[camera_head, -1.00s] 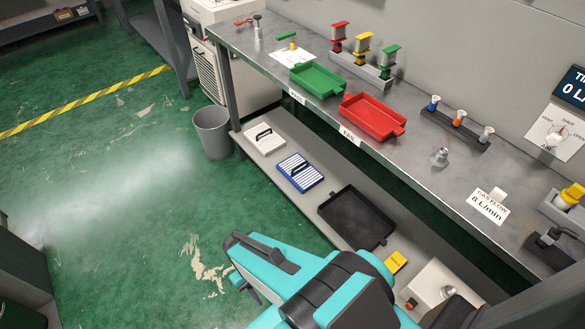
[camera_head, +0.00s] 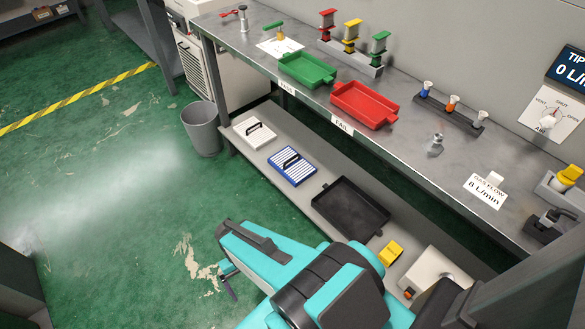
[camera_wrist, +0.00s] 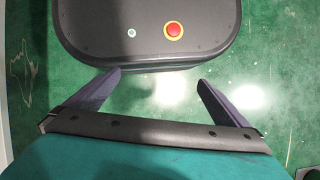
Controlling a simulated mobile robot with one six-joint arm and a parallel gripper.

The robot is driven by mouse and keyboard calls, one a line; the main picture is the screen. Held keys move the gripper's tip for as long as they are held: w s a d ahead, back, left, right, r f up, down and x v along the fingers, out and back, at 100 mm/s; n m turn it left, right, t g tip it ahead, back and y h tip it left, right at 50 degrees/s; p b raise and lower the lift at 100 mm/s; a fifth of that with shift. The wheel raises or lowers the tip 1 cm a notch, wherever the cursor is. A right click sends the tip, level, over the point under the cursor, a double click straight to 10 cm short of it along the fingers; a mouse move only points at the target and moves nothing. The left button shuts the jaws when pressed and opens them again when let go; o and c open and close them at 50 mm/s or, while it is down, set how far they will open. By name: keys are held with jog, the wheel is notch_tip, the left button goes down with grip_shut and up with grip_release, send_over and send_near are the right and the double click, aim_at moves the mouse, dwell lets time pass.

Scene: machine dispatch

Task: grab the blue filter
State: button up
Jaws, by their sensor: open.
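The blue filter (camera_head: 293,167) is a flat blue-framed panel with white slats and a dark handle on top. It lies on the lower shelf (camera_head: 262,120) under the workbench, between a white filter (camera_head: 254,135) and a black tray (camera_head: 350,208). My gripper (camera_wrist: 158,84) shows in the wrist view with its two fingers spread apart and nothing between them. Beneath it are green floor and a dark rounded base with a red button. In the head view my arm is in the lower middle, in front of the shelf and apart from the blue filter; its fingertips are not clear there.
The workbench (camera_head: 402,142) above overhangs the shelf and holds a green tray (camera_head: 307,69), a red tray (camera_head: 364,104) and several small fixtures. A grey bin (camera_head: 202,130) stands by the shelf's left end. A yellow block (camera_head: 390,253) lies right of the black tray. Open floor lies left.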

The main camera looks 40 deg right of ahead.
jog(key=w+d+f+m+t+y+b, duration=0.2)
jog(key=w+d+f+m+t+b, duration=0.1)
jog(key=w+d+m+b, duration=0.5)
jog(key=w+d+f+m+t+y+b, duration=0.2)
jog(key=w+d+f+m+t+b, duration=0.3)
jog(key=w, duration=0.5)
jog(key=w+d+r+m+t+h+b, duration=0.1)
jog(key=d+m+b, duration=0.3)
jog(key=d, duration=0.7)
jog(key=w+d+r+m+t+h+b, duration=0.1)
jog(key=d+m+t+b, duration=0.3)
jog(key=d+m, duration=0.4)
jog(key=w+d+r+m+t+h+b, duration=0.2)
jog(key=d+m+b, duration=0.3)
jog(key=d, duration=0.9)
jog(key=shift+w+d+r+m+t, duration=0.3)
jog(key=shift+w+r+m+t, duration=0.15)
jog(key=shift+r, duration=0.1)
jog(key=s+d+r+m+t+h+b, duration=0.1)
jog(key=s+d+r+m+h+b, duration=0.1)
jog(key=d, duration=0.5)
jog(key=shift+s+d+r+m+b, duration=0.3)
jog(key=shift+s+d+r+m, duration=0.1)
jog(key=shift+m, duration=0.35)
